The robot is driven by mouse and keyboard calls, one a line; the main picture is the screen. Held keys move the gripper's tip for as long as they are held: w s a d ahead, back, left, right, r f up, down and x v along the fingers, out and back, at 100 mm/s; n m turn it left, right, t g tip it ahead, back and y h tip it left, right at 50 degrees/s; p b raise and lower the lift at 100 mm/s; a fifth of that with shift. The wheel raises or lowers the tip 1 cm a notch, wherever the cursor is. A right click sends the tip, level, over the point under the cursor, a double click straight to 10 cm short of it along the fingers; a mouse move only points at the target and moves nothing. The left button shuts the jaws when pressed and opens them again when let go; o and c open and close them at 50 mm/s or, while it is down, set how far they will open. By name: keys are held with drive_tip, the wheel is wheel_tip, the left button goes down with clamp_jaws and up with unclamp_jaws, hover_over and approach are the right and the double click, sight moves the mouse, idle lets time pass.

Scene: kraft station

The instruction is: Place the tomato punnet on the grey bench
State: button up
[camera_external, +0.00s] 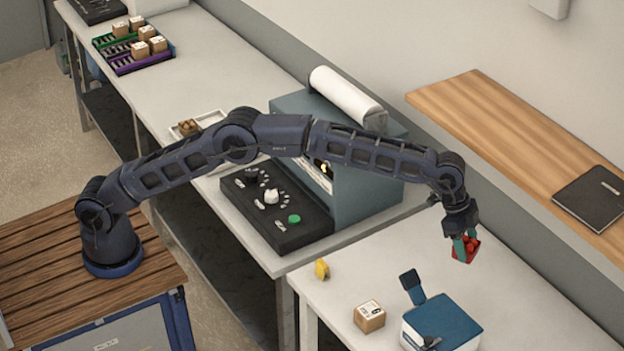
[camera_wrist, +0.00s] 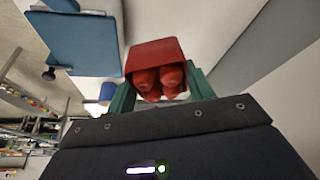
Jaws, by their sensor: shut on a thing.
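The tomato punnet (camera_external: 466,251) is a small red open tray with red tomatoes in it. My gripper (camera_external: 465,243) is shut on it, with a green finger on either side. In the wrist view the punnet (camera_wrist: 156,56) sits between the green fingers of my gripper (camera_wrist: 160,88), tilted, with its tomatoes showing. In the external view it appears over the back part of the pale grey bench (camera_external: 386,262). I cannot tell how large the gap beneath it is.
A blue-topped white box (camera_external: 440,327), a small carton (camera_external: 369,316) and a yellow item (camera_external: 321,269) stand on the bench's near side. A teal machine (camera_external: 365,201) with a white roll is to the left. A wooden shelf (camera_external: 500,135) runs behind. The bench's right part is clear.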

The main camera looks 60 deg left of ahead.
drive_tip(key=shift+r, duration=0.1)
drive_tip(key=shift+s+a+r, duration=0.2)
drive_tip(key=shift+s, duration=0.05)
drive_tip(key=s+a+r+n+t, duration=0.1)
drive_tip(key=s+a+n, duration=0.1)
drive_tip(key=s+a, duration=1)
drive_tip(key=s+a+r+n+t+y, duration=0.1)
drive_tip(key=s+a+r+n, duration=0.1)
drive_tip(key=s+a, duration=1)
drive_tip(key=shift+s+a+r+n, duration=0.25)
drive_tip(key=shift+s+n, duration=0.2)
drive_tip(key=shift+n, duration=0.35)
